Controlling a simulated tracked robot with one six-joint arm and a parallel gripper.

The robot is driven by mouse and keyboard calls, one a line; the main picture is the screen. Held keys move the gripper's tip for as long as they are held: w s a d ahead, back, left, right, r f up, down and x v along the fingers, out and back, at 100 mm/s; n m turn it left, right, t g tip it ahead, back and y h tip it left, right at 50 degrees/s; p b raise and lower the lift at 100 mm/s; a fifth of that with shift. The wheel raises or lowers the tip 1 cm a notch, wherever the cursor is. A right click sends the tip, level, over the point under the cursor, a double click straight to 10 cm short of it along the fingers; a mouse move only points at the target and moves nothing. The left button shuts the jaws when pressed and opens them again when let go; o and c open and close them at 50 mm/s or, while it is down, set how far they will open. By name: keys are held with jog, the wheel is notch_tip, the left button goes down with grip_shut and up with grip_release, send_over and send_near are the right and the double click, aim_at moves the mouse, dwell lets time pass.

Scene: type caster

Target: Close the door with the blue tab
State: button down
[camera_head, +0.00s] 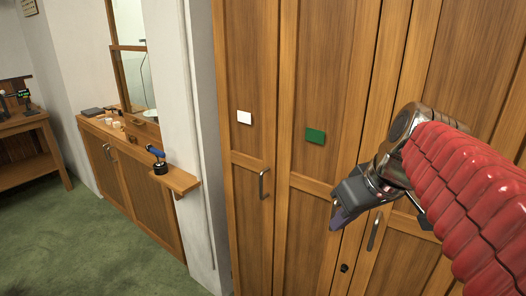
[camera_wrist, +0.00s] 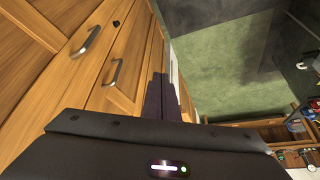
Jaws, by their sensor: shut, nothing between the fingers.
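No blue tab shows in either view. In the head view, a wooden cabinet door with a white tab (camera_head: 244,117) stands at the left of the cabinet. Right of it is a panel with a green tab (camera_head: 315,136). Another cabinet door (camera_head: 402,262) with a metal handle (camera_head: 375,231) is at the right, partly hidden by my arm. These fronts look roughly flush. My gripper (camera_head: 340,217) is shut and empty in front of the cabinet, between the green tab and that handle. In the wrist view, my gripper (camera_wrist: 166,94) points along the wooden fronts.
Another handle (camera_head: 264,184) is on the white-tabbed door. A wooden ledge (camera_head: 178,180) with a blue-handled tool (camera_head: 157,156) juts out at left. A wooden bench (camera_head: 28,160) stands far left. Green floor (camera_head: 75,238) is open at left.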

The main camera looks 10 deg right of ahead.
jog(key=s+a+f+m+h, duration=0.1)
jog(key=s+a+f+m, duration=0.1)
jog(key=s+a+f, duration=0.5)
jog(key=a+f, duration=0.3)
jog(key=a, duration=0.1)
jog(key=shift+s+f, duration=0.15)
jog(key=shift+s, duration=0.15)
jog(key=shift+s, duration=0.1)
